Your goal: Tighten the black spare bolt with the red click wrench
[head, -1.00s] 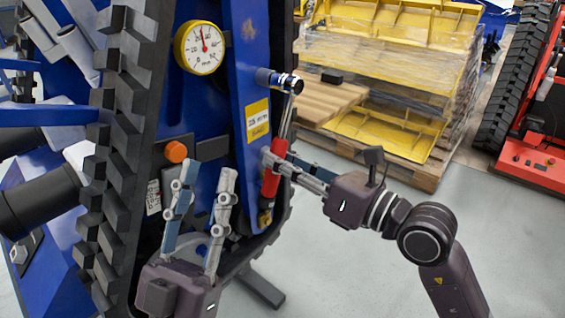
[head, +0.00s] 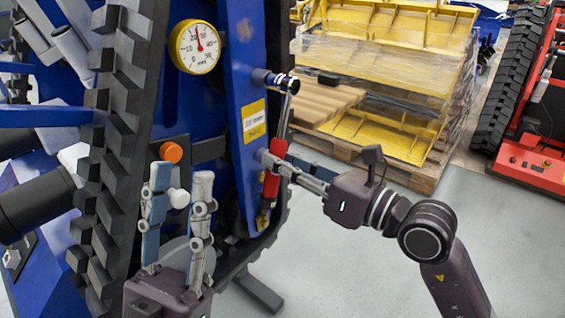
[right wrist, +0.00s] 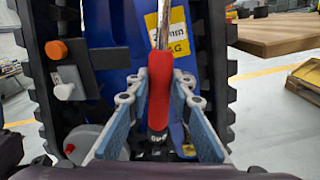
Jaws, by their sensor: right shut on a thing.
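The red click wrench (head: 274,165) stands nearly upright in front of the blue track frame, its steel shaft leading up to a dark head. The head meets a chrome and blue-banded socket (head: 266,77) that points at the frame. My right gripper (head: 268,162) is shut on the red handle; the right wrist view also shows the handle (right wrist: 160,88) between the fingers. I cannot make out the black spare bolt; the socket may hide it. My left gripper (head: 181,172) is open, its fingers pointing up beside the track, with a white knob (head: 179,198) showing between them.
A yellow-rimmed gauge (head: 195,47) and an orange button (head: 171,152) sit on the carrier, beside the black rubber track (head: 118,130). A wooden board (head: 322,101) and wrapped yellow parts (head: 385,60) stand behind. Grey floor is clear at the lower right.

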